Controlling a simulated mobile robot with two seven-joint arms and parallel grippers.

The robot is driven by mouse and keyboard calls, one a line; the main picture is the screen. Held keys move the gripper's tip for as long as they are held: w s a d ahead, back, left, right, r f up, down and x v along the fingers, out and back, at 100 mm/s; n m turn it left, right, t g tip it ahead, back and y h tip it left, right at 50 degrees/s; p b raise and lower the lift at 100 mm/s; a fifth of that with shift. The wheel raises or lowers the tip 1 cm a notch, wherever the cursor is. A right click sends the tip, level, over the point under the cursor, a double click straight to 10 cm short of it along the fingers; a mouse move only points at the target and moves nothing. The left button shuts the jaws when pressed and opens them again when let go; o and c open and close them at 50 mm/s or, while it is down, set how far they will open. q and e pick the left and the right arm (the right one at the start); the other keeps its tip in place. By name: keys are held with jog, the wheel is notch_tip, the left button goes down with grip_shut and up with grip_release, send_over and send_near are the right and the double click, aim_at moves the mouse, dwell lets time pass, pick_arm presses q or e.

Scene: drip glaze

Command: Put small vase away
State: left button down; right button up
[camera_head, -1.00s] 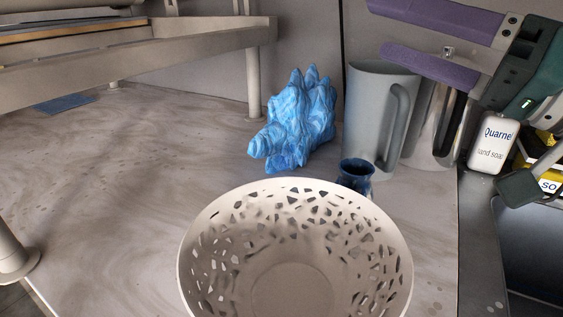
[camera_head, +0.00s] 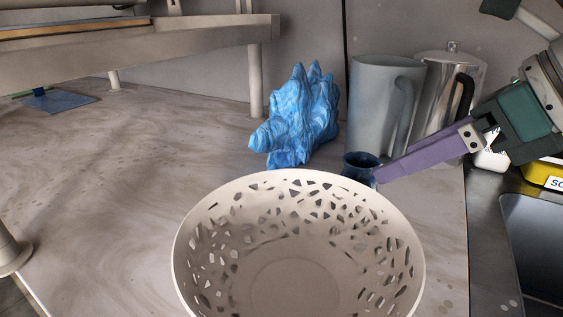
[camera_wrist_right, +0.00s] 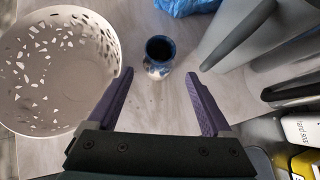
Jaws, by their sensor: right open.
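The small vase (camera_head: 360,166) is dark blue and stands upright on the counter, behind the bowl's right rim and in front of the grey pitcher. In the right wrist view the vase (camera_wrist_right: 159,57) shows a dark open mouth and a blue and white body. My right gripper (camera_wrist_right: 158,80) is open, with its purple fingers on either side of the line to the vase and the vase just beyond the fingertips. In the head view the right gripper (camera_head: 380,176) comes in from the right, its finger overlapping the vase's right edge. My left gripper is not in view.
A pale perforated bowl (camera_head: 290,180) stands close in front of the vase. A blue swirled sculpture (camera_head: 300,115) stands behind left, a grey pitcher (camera_head: 375,105) and steel pot (camera_head: 440,85) behind right. The counter's left (camera_head: 120,180) is clear.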

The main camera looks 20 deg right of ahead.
aim_at(358, 176)
jog(key=x, duration=0.9)
jog(key=shift+a, duration=0.1)
jog(key=c, duration=1.2)
jog(key=shift+r, duration=0.1)
grip_shut()
jog(key=shift+r, duration=0.1)
